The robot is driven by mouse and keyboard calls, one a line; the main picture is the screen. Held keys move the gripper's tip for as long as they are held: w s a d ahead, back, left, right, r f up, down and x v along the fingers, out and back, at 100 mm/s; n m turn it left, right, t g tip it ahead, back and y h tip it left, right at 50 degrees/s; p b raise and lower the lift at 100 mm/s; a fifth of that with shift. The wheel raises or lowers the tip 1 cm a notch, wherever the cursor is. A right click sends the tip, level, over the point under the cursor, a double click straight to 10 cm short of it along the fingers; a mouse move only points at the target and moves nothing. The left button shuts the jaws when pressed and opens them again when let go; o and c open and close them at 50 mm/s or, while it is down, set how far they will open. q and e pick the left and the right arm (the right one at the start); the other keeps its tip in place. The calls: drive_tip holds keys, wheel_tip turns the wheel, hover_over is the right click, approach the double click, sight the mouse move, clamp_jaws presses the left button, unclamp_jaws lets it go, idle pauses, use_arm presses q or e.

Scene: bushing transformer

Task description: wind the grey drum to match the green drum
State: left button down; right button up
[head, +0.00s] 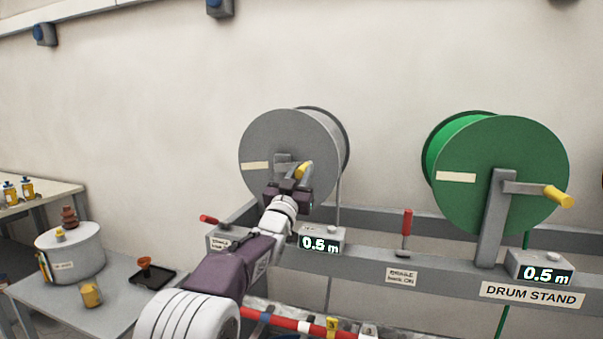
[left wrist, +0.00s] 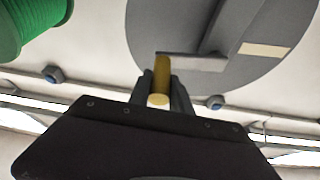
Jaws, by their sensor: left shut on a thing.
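The grey drum (head: 265,140) stands on the drum stand at the middle of the head view, and its flange also shows in the left wrist view (left wrist: 160,35). My left gripper (head: 298,184) is at its crank and is shut on the yellow crank handle (left wrist: 162,72). The display (head: 319,242) below the grey drum seems to read 0.6 m. The green drum (head: 510,150) stands to the right, with its crank and yellow handle (head: 558,196) pointing right. Its display (head: 544,274) reads 0.5 m. My right gripper is not in view.
A red lever (head: 407,225) stands upright on the stand between the drums, above a label. Another red lever (head: 211,219) lies tilted at the stand's left end. A grey table (head: 120,318) at the left holds a pot (head: 78,262) and a yellow cup (head: 91,294).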

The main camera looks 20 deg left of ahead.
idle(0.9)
use_arm(q)
drive_tip(key=f+b, duration=0.2)
drive_tip(key=shift+b, duration=0.35)
drive_tip(key=shift+r, duration=0.3)
drive_tip(key=c, duration=1.2)
unclamp_jaws()
drive_tip(key=b+v, duration=0.2)
drive_tip(key=v, duration=0.7)
drive_tip(key=shift+s+b, duration=0.1)
drive_tip(key=shift+b, duration=0.2)
